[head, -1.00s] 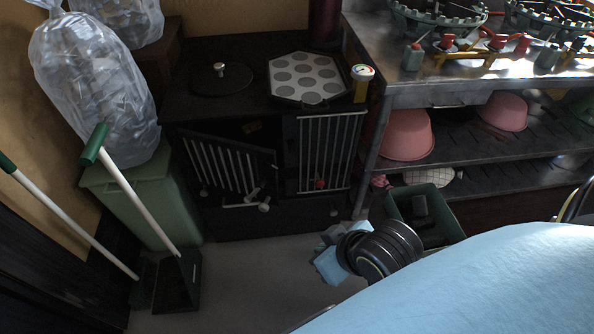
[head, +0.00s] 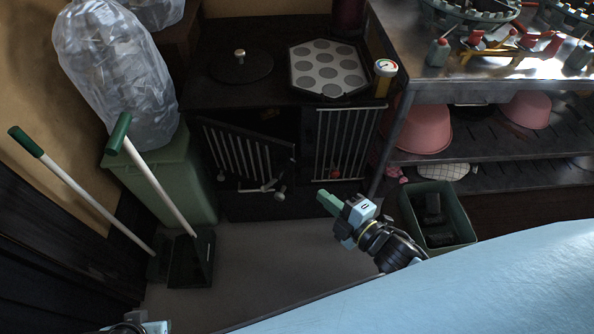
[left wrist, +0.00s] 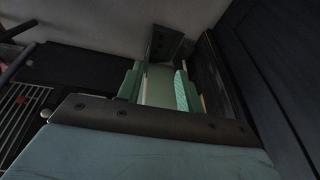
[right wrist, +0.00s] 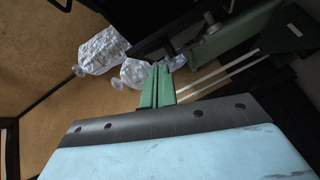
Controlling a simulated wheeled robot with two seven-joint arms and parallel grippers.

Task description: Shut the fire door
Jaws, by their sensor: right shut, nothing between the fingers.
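The stove (head: 225,93) stands against the back wall. Its left barred fire door (head: 240,150) hangs ajar, swung out at an angle, with a dark gap above and behind it. A pale metal latch handle (head: 262,187) is at its lower right corner. The right barred panel (head: 340,140) sits flush. My right gripper (head: 327,201) is shut and empty, in front of the stove, right of the door and apart from it. Its green fingers (right wrist: 157,86) touch in the right wrist view. My left gripper's fingers (left wrist: 158,85) are apart and empty; only its wrist shows in the head view.
A green bin (head: 170,185) with a clear bag, a broom and a dustpan (head: 190,258) stand left of the stove. A metal table (head: 430,93) and a green crate (head: 465,218) are on the right. The floor before the stove is clear.

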